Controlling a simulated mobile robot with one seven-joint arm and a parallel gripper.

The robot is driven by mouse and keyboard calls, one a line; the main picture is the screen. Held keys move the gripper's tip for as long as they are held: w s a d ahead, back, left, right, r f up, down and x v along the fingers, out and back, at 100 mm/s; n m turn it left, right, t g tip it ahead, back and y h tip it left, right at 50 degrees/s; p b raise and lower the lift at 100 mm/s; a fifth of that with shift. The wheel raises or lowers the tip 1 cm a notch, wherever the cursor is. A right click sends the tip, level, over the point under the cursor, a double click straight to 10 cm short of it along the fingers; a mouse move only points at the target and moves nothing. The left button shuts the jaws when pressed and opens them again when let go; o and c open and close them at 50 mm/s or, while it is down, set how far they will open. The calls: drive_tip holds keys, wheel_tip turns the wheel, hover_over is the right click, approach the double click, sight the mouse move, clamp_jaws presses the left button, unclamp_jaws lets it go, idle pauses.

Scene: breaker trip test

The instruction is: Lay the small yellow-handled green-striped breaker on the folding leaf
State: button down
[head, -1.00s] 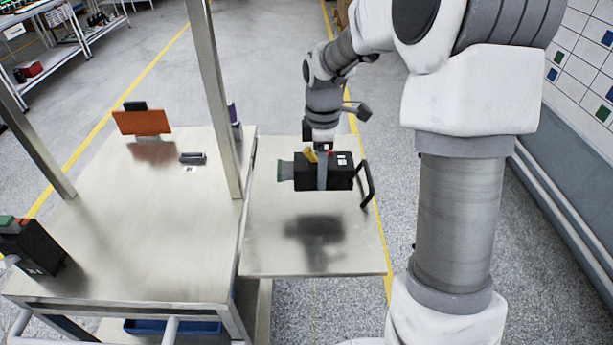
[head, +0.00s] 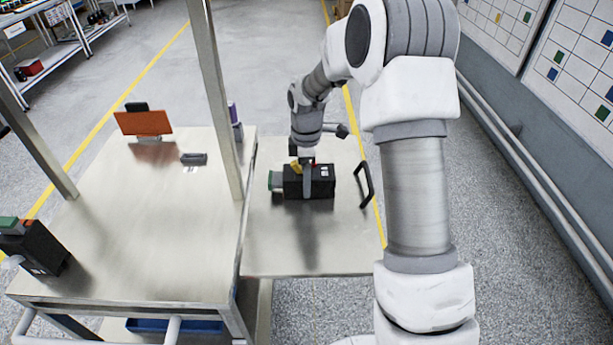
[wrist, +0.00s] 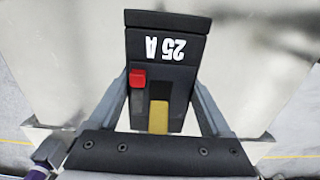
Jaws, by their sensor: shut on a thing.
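The small breaker (head: 318,181) is a black block with a green end on its left and a yellow handle. It is at the folding leaf (head: 290,248), a pale metal panel on the right side of the bench. My gripper (head: 307,182) is shut on the breaker from above, one finger across its near side. In the wrist view the breaker (wrist: 168,75) shows "25 A", a red button and the yellow handle between the two fingers. It is level and very close to the leaf; I cannot tell whether it fully rests on it.
A black handle (head: 366,185) stands at the leaf's right edge. On the bench (head: 140,240) are an orange panel (head: 143,122), a small dark part (head: 194,158) and another black breaker (head: 38,250) at the left. A metal post (head: 214,95) rises near the leaf. The leaf's front is bare.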

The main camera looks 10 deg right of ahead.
unclamp_jaws()
drive_tip(key=shift+f, duration=0.15)
